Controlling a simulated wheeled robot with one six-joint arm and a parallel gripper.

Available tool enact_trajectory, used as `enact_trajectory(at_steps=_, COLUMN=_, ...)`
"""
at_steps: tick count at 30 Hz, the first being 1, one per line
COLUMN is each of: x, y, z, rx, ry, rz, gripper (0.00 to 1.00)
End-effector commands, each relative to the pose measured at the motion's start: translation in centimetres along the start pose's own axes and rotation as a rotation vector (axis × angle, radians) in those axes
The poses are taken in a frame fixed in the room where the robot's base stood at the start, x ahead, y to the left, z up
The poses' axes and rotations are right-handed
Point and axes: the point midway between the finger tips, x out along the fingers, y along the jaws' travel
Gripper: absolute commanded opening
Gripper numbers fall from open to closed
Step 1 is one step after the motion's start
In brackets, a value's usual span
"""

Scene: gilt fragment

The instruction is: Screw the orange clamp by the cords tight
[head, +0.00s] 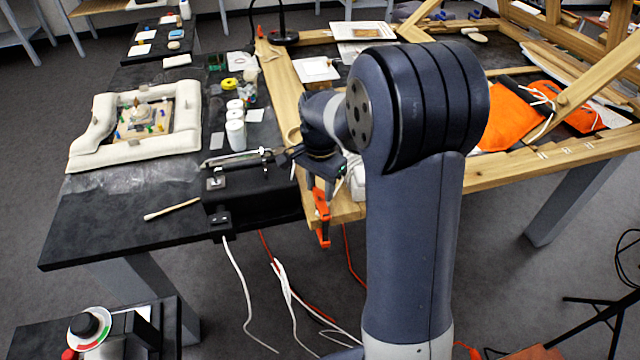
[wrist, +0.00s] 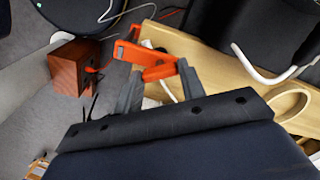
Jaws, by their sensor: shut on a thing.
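The orange clamp (head: 322,214) hangs at the front edge of the wooden frame, above the white and red cords (head: 284,285). In the wrist view the orange clamp (wrist: 130,53) lies across the picture at the wooden edge. My gripper (wrist: 160,76) is shut on an orange part of the clamp, one finger on each side. How tight the clamp sits cannot be seen.
The wooden frame (head: 505,166) extends right, with orange cloth (head: 508,118) on it. Left is a black table (head: 100,215) with a black box (head: 255,200), white jars (head: 236,130) and a padded white frame (head: 135,155). The wrist view shows a reddish-brown box (wrist: 75,68).

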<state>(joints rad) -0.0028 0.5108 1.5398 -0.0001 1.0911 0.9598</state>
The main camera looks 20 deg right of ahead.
Motion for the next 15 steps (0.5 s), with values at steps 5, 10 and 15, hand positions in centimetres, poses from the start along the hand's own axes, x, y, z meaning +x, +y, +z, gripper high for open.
enact_trajectory(at_steps=5, x=-0.07, y=-0.02, z=-0.02, rx=0.165, ry=0.001, rz=-0.001, gripper=0.15)
enact_trajectory(at_steps=10, x=-0.07, y=-0.02, z=-0.01, rx=0.316, ry=0.001, rz=-0.001, gripper=0.15)
enact_trajectory(at_steps=15, x=-0.06, y=-0.02, z=-0.01, rx=0.443, ry=0.001, rz=-0.001, gripper=0.15)
